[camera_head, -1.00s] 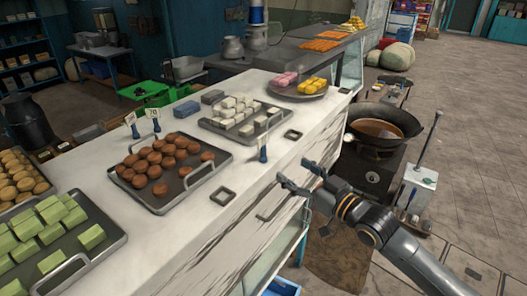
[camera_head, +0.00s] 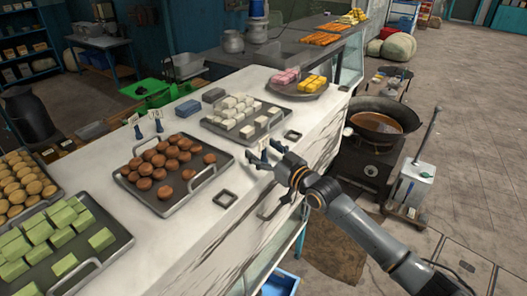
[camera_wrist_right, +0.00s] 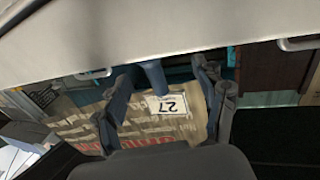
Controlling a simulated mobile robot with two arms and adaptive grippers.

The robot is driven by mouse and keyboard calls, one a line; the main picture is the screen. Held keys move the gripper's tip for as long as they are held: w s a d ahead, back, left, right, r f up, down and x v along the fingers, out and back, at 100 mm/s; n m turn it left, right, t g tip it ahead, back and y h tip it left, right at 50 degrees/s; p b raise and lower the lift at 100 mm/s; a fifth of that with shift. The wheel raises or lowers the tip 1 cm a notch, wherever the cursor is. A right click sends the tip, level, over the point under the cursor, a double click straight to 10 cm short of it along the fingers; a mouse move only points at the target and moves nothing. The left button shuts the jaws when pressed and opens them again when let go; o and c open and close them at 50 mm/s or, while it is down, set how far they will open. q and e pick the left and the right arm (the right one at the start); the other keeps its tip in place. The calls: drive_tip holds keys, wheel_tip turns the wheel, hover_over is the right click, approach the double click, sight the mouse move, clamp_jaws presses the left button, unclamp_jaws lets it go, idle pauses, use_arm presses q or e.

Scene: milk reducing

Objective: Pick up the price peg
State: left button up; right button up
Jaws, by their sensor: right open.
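The price peg (camera_wrist_right: 152,76) has a blue body and a white card marked 27. In the right wrist view it shows between the two fingers of my right gripper (camera_wrist_right: 165,72), which are spread apart with gaps on both sides of it. In the head view my right gripper (camera_head: 262,153) is at the front edge of the white counter, and its fingers are around the peg and partly hide it. My left gripper is not in view. Two other price pegs (camera_head: 135,128) (camera_head: 157,122) stand behind the tray of brown balls.
The white counter (camera_head: 250,190) holds a tray of brown balls (camera_head: 197,182), a tray of white cubes (camera_head: 270,134) and a tray of green blocks (camera_head: 110,258). A wok (camera_head: 375,123) stands to the right.

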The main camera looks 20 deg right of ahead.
drive_tip(key=shift+s, duration=0.1)
drive_tip(key=shift+c, duration=1)
drive_tip(key=c, duration=1.1)
